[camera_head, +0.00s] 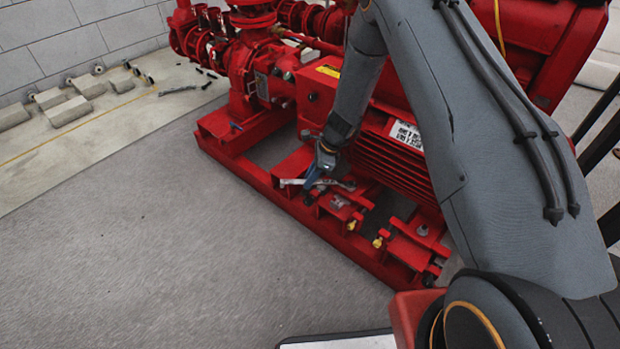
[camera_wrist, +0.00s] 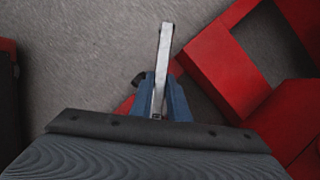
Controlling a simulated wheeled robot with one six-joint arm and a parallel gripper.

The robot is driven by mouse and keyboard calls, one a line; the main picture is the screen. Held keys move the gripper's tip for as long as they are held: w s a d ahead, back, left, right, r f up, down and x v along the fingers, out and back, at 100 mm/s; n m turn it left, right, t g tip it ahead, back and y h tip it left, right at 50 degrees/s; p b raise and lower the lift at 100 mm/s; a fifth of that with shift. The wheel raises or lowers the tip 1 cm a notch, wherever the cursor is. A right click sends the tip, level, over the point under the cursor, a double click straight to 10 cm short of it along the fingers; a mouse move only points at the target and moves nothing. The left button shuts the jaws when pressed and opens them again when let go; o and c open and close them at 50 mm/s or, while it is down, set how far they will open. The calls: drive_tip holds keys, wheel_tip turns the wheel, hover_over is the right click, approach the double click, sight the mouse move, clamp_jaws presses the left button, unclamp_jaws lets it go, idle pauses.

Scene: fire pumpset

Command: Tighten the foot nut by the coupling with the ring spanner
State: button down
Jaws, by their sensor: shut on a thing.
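My gripper (camera_head: 315,174), with blue fingers, is shut on a silver spanner (camera_head: 290,183) above the side rail of the red pump base. In the wrist view my gripper (camera_wrist: 160,97) grips the spanner (camera_wrist: 163,60), whose bar sticks out away from the fingers over the grey floor. A dark bolt or nut (camera_head: 308,199) shows on the base just below my gripper. I cannot tell whether the spanner touches it or is around any nut. The coupling and its foot nut cannot be made out clearly; my arm covers part of that area.
The red motor (camera_head: 400,150) with cooling fins stands right behind my gripper. Yellow-tipped fittings (camera_head: 378,241) and brackets line the base (camera_head: 270,190) to the right. Grey blocks (camera_head: 68,111) and loose parts lie by the wall at the left. The floor in front is clear.

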drive_tip(key=shift+r, duration=0.15)
drive_tip(key=shift+r+p, duration=1.75)
drive_tip(key=shift+r, duration=0.7)
